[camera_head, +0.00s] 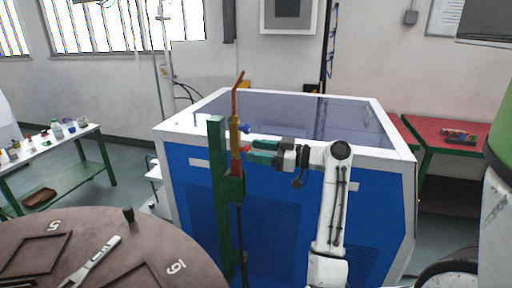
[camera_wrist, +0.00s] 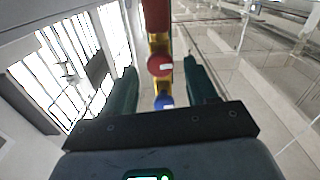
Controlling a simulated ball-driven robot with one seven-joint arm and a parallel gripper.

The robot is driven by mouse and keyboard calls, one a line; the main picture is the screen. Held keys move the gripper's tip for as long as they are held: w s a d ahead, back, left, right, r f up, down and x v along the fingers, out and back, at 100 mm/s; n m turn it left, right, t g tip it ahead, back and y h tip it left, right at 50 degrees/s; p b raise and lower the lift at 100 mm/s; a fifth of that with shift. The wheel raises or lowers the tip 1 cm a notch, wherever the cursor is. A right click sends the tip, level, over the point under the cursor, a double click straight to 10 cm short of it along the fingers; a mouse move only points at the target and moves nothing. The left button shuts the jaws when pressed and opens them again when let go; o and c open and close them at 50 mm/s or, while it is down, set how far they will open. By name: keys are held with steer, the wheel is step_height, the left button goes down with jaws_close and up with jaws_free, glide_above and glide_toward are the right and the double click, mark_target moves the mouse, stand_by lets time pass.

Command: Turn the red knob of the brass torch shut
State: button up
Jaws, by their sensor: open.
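The brass torch (camera_head: 235,133) stands upright on a green post, with a bent copper tip on top and a red lower part. In the wrist view its red knob (camera_wrist: 160,65) faces me, in the gap between my gripper's fingertips (camera_wrist: 161,68), with space on both sides. A blue knob (camera_wrist: 164,100) sits beside it on the brass body, and shows above the fingers in the head view (camera_head: 246,128). My gripper (camera_head: 254,150) is open, its green fingers reaching left to the torch. The red knob is mostly hidden by the fingers there, so I cannot tell how deep it sits between them.
The green post (camera_head: 217,170) stands just left of the torch. A blue and white cabinet (camera_head: 385,180) is close behind. A round brown table (camera_head: 110,225) is at the front left. A red-topped bench (camera_head: 450,128) stands at the right.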

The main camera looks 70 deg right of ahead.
steer(key=shift+w, duration=0.45)
steer(key=c, duration=1)
